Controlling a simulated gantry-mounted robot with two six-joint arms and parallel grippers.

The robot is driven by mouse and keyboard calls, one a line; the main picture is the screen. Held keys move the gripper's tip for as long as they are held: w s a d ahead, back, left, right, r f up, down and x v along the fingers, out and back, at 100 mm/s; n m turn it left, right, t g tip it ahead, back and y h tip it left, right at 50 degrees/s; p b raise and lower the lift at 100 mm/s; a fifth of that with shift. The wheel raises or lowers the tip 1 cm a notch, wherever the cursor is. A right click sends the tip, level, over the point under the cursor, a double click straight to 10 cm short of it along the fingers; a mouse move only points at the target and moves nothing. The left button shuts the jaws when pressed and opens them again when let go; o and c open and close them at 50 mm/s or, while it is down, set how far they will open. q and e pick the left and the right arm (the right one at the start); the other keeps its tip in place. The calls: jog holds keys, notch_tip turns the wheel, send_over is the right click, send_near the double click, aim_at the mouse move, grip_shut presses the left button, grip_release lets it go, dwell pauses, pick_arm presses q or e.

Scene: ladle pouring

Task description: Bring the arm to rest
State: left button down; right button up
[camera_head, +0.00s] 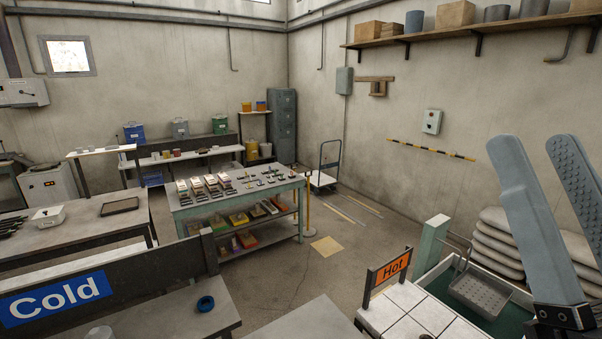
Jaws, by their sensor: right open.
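My right gripper (533,142) is at the right edge of the head view. Its two long grey fingers point upward and stand apart, with nothing between them. The dark base of the gripper is low, in front of the tank (432,283) with green inside. A grey metal basket (480,291) with a handle sits at that tank, just left of the gripper's base. I cannot tell if the gripper touches anything at its base. My left gripper is out of view. I see no ladle.
An orange "Hot" sign (391,268) stands by a white tiled surface (408,312). Grey sacks (492,244) are stacked behind the tank. The floor in the middle is mostly clear.

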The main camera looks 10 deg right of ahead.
notch_tip(320, 180, up, 16)
jog(key=y+p, duration=0.1)
jog(key=p, duration=1.5)
jog(key=shift+a+n+y, duration=0.3)
jog(key=shift+a+n, duration=0.1)
jog(key=shift+a, duration=0.05)
jog(key=shift+r, duration=0.1)
